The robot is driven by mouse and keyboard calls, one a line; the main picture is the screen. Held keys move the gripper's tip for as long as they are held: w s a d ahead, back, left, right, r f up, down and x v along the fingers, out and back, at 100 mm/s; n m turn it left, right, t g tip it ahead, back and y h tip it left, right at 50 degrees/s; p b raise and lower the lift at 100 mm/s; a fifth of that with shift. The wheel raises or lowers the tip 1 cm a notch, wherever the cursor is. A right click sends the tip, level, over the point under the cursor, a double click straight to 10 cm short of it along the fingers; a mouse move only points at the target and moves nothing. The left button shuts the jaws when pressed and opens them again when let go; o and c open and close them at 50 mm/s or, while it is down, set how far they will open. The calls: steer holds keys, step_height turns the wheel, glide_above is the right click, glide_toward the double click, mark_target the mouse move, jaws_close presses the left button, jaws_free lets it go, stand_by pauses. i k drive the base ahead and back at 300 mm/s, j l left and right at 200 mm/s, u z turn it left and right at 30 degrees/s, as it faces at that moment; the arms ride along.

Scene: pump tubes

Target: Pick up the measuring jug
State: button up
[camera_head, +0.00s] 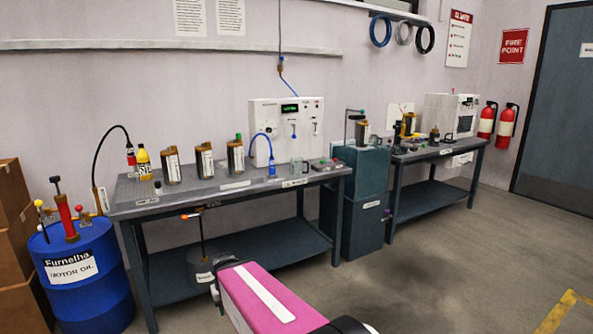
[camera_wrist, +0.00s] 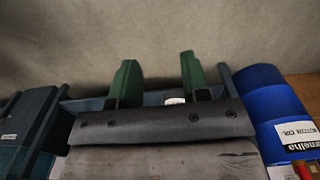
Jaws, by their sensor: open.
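In the head view my pink arm link is low in front of the bench, and the fingers cannot be made out.
Several amber canisters (camera_head: 171,165), a yellow bottle (camera_head: 143,163) and a blue-tubed device (camera_head: 271,168) stand on the bench. A blue oil drum (camera_head: 84,285) is at left. A teal cabinet (camera_head: 363,195) adjoins the bench's right end. Floor at right is clear.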

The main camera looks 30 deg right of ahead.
mark_target(296, 163)
steer(key=i+l, duration=0.15)
steer(key=i, duration=0.15)
steer(key=i+l, duration=0.1)
steer(key=i, duration=0.25)
steer(key=i+l+z, duration=0.1)
steer(key=z, duration=0.25)
steer(key=i+z, duration=0.45)
steer(key=z, duration=0.3)
